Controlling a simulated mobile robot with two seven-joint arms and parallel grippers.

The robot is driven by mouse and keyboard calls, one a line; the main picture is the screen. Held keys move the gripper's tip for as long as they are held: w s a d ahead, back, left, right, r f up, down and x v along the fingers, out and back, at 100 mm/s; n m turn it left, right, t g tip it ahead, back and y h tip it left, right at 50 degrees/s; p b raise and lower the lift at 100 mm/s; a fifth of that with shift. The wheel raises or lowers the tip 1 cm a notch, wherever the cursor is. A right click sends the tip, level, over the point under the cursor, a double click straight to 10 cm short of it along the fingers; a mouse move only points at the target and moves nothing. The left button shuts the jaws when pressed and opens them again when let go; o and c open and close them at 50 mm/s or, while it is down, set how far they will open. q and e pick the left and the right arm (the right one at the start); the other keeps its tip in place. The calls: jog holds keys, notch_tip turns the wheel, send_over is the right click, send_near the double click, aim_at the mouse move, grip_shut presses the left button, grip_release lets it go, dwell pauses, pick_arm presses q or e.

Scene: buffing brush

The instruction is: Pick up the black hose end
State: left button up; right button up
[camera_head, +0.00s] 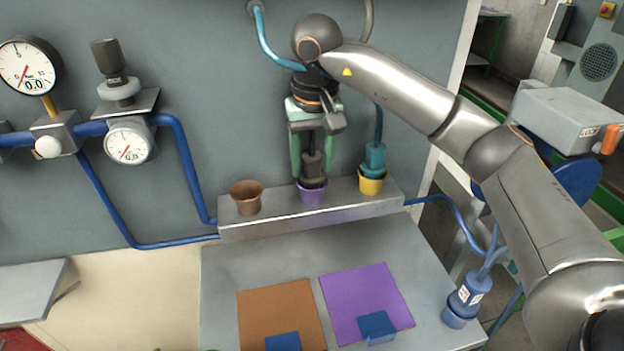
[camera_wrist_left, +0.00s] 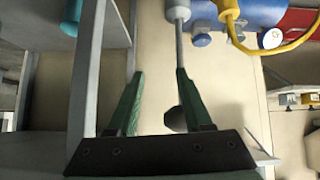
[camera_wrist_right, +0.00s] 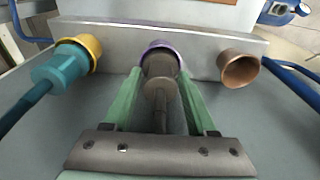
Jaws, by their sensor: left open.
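The black hose end (camera_head: 312,166) stands upright in the purple cup (camera_head: 312,195) on the wall ledge. It also shows in the right wrist view (camera_wrist_right: 158,88), with its dark hose running back toward my wrist. My right gripper (camera_head: 313,172) is open, with its green fingers on either side of the hose end, pointing down at the cup. In the right wrist view a finger (camera_wrist_right: 160,76) stands on each side of it; contact cannot be told. My left gripper (camera_wrist_left: 158,75) is open and away from the hose end, seen only in its own wrist view.
A brown cup (camera_head: 246,197) is empty at the left of the ledge (camera_head: 290,223). A yellow cup (camera_head: 371,184) at the right holds a teal hose end (camera_head: 375,158). Below are an orange mat (camera_head: 275,312) and a purple mat (camera_head: 360,290), each with a blue block.

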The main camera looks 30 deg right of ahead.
grip_shut()
dwell(0.4)
